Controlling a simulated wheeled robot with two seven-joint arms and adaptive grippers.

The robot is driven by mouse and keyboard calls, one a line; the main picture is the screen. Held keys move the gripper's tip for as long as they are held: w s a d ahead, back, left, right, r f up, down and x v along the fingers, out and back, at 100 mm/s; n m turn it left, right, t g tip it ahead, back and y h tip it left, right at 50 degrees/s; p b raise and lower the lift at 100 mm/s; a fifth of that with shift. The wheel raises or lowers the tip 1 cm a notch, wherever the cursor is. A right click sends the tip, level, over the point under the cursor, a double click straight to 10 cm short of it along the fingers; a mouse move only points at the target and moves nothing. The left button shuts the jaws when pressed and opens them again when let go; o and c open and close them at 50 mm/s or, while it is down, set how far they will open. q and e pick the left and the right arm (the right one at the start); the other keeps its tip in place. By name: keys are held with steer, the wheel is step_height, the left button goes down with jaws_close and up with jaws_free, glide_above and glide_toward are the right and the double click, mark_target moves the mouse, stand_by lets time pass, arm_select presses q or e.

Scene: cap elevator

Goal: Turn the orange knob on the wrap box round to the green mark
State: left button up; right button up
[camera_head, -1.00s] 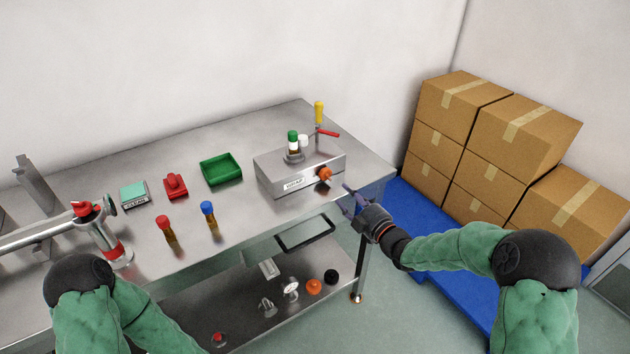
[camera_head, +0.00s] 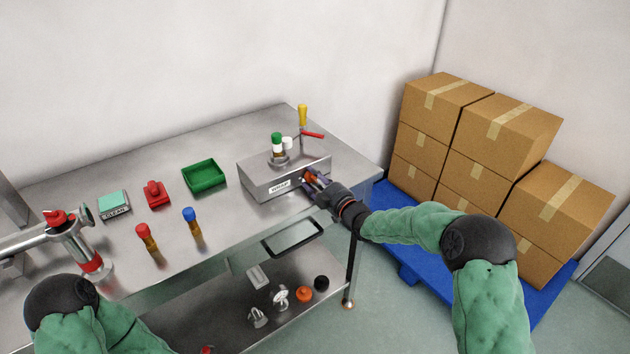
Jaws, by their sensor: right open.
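The wrap box (camera_head: 260,184) is a grey metal box with a white WRAP label, standing at the right end of the steel table. Its orange knob (camera_head: 309,178) is on the front face at the right and is mostly hidden by my right gripper. My right gripper (camera_head: 310,184) is open, with its fingers right at the knob. I cannot tell whether they touch it. The green mark cannot be made out. My left arm shows at the lower left, but its gripper is not in view.
A green tray (camera_head: 204,176), red block (camera_head: 157,193) and two capped vials are to the left. Cardboard boxes (camera_head: 475,143) stand on a blue pallet at right.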

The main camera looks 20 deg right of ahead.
steer(key=c, duration=0.9)
steer(key=shift+m+p, duration=0.45)
steer(key=shift+m, duration=1.75)
steer(key=shift+f, duration=0.1)
steer(key=o, duration=0.9)
steer(key=v, duration=1.2)
